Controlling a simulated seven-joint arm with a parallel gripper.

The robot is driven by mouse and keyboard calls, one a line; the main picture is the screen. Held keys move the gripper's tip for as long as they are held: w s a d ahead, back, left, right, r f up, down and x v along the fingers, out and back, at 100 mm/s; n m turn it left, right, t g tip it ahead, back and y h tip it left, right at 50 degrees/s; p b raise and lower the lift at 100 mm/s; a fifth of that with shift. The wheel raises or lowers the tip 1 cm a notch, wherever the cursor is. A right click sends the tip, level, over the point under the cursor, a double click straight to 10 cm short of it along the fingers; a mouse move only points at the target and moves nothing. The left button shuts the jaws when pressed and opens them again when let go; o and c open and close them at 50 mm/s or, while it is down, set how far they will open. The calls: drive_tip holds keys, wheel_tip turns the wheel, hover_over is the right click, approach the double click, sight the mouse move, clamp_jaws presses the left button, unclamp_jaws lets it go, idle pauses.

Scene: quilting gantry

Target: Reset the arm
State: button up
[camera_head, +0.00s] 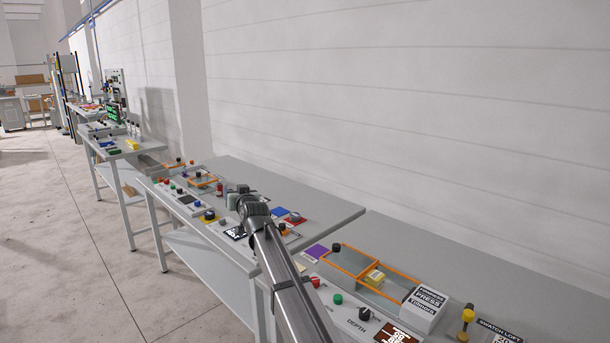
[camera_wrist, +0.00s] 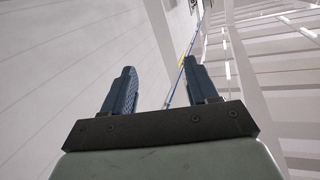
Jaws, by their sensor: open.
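My gripper (camera_wrist: 159,88) fills the lower part of the wrist view. Its two dark blue fingers stand apart with nothing between them, so it is open and empty. The wrist view looks past the fingers at the pale panelled wall and the white ceiling beams. In the head view my arm reaches from the bottom edge up over the worktables, and its far end is above the middle table. The fingers cannot be made out in the head view.
The near table (camera_head: 530,282) carries an orange-framed press (camera_head: 353,260), a white labelled box (camera_head: 424,310), a green button (camera_head: 338,299) and a black knob (camera_head: 364,314). The middle table (camera_head: 300,193) holds several small controls. The wall (camera_head: 420,110) runs behind. Open floor (camera_head: 60,250) lies left.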

drive_tip(key=s+d+f+g+h, duration=0.15)
drive_tip(key=s+f, duration=0.25)
drive_tip(key=f, duration=0.5)
drive_tip(key=s+d+f+g, duration=0.1)
drive_tip(key=s+d+f, duration=0.15)
drive_tip(key=f, duration=0.75)
drive_tip(key=s+d+f+g+h, duration=0.1)
drive_tip(key=s+f, duration=0.3)
drive_tip(key=f, duration=0.5)
drive_tip(key=s+d+f+g+h, duration=0.2)
drive_tip(key=s+d+f, duration=0.3)
drive_tip(key=s+f, duration=0.45)
drive_tip(key=s+d+f+g+h, duration=0.1)
drive_tip(key=s+d+f+g, duration=0.2)
drive_tip(key=s+d+f, duration=0.7)
drive_tip(key=s+d+f+m+g+h, duration=0.1)
drive_tip(key=s+d+f+g, duration=0.2)
drive_tip(key=s+d+f, duration=0.45)
drive_tip(key=s+d+f+m+g+h, duration=0.15)
drive_tip(key=s+d+f+g, duration=0.3)
drive_tip(key=s+f, duration=0.6)
drive_tip(key=s+d+f+g, duration=0.1)
drive_tip(key=s+d+g, duration=0.2)
drive_tip(key=s, duration=0.7)
drive_tip(key=s+d+f+m+g, duration=0.1)
drive_tip(key=s+d+f+g, duration=0.1)
drive_tip(key=s, duration=0.9)
drive_tip(key=shift+d+f+g, duration=0.2)
drive_tip(key=shift+d+g, duration=0.3)
drive_tip(key=shift+d, duration=0.75)
